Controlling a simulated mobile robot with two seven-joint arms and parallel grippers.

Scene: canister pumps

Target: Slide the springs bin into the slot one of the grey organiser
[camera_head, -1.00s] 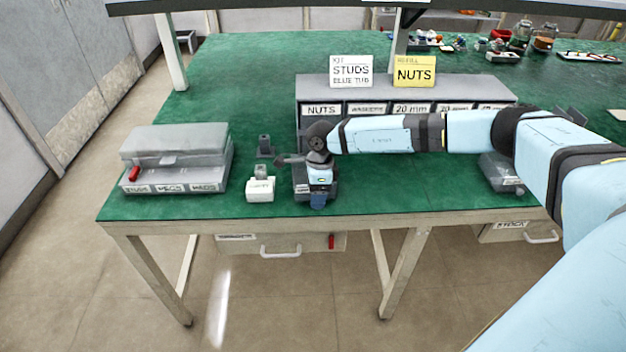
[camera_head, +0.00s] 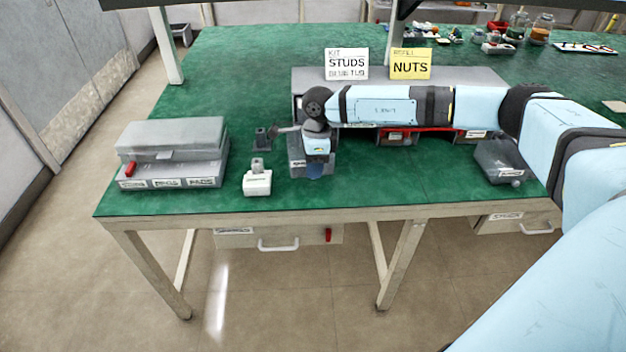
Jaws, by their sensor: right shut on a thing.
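The grey organiser (camera_head: 460,77) stands across the back middle of the green bench, its slots facing me. My right gripper (camera_head: 315,168) points down in front of its left end. It is shut on a small grey bin (camera_head: 297,168), which I take for the springs bin; its label is too small to read. The bin stands low at the bench top, by the leftmost slot. My wrist hides part of the bin and that slot, so I cannot tell whether its far end is inside. My left gripper is not in view.
A grey lidded case (camera_head: 172,150) is at the left. A white block (camera_head: 257,182) and a dark holder (camera_head: 262,139) stand just left of the bin. Another grey bin (camera_head: 500,160) sits at the right. My right arm covers much of the organiser's front. Bench in front is clear.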

